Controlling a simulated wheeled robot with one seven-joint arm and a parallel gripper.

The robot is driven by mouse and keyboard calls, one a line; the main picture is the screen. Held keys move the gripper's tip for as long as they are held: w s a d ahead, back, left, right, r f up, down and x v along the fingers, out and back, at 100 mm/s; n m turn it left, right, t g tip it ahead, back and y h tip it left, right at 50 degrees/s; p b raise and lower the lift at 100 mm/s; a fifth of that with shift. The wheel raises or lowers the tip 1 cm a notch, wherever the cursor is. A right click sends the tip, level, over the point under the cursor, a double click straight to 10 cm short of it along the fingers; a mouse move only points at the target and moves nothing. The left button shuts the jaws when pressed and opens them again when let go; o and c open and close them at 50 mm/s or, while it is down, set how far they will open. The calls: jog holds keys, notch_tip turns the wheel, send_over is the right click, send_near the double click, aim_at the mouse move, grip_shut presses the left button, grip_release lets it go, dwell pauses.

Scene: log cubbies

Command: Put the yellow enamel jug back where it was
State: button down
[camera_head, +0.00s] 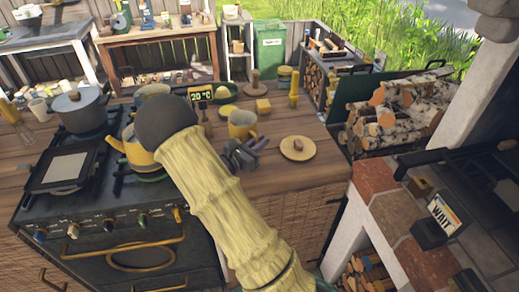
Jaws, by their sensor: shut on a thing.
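The yellow enamel jug (240,128) is upright at the middle of the wooden counter, its open top showing a grey inside. My dark grey gripper (244,152) shows just below it in the picture, past the right side of my sleeved arm. It is shut on the jug, at the near right side. The exact grip is small and partly hidden. I cannot tell whether the jug's base touches the counter. A similar yellow kettle (137,152) stands on the stove, partly behind my arm.
A round wooden board (298,149) lies right of the jug. A dark pot (80,109) is on the stove. The counter's right front is clear.

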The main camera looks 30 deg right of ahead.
jog(key=shift+f, duration=1.5)
jog(key=shift+f, duration=0.1)
jog(key=c, duration=1.9)
grip_release()
jog(key=shift+f, duration=0.15)
jog(key=o, duration=0.4)
jog(key=shift+r, duration=0.25)
jog(key=shift+a+f, duration=0.1)
jog(key=shift+a, duration=0.2)
jog(key=b+v, duration=0.2)
jog(key=v, duration=0.9)
jog(key=shift+s+a, duration=0.15)
jog(key=shift+a, duration=0.05)
